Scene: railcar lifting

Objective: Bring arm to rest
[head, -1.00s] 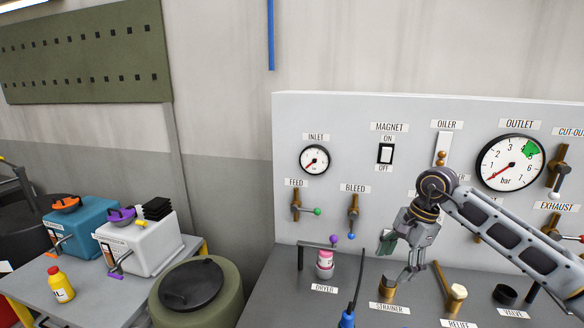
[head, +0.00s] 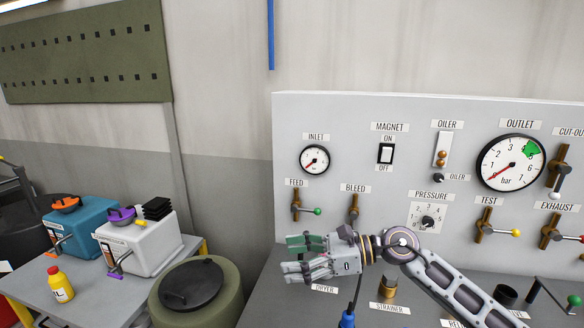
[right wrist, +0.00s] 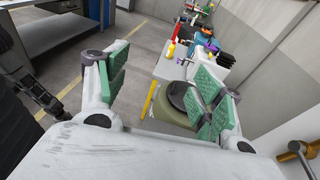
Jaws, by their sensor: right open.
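My right gripper (head: 303,257) is open and empty in the head view, level and pointing left above the panel's bench, in front of the DRYER spot. Its green-padded fingers also show apart in the right wrist view (right wrist: 158,92), with nothing between them. My right arm comes in from the lower right. The dryer parts behind the gripper are hidden by it. My left gripper is not in view.
The upright panel (head: 350,105) holds an outlet gauge (head: 510,163), a feed valve (head: 296,207), a bleed valve (head: 353,209) and a pressure knob (head: 428,222). A brass strainer (head: 388,287) stands under my wrist. A green drum (head: 228,285) and a side table (head: 95,297) stand left.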

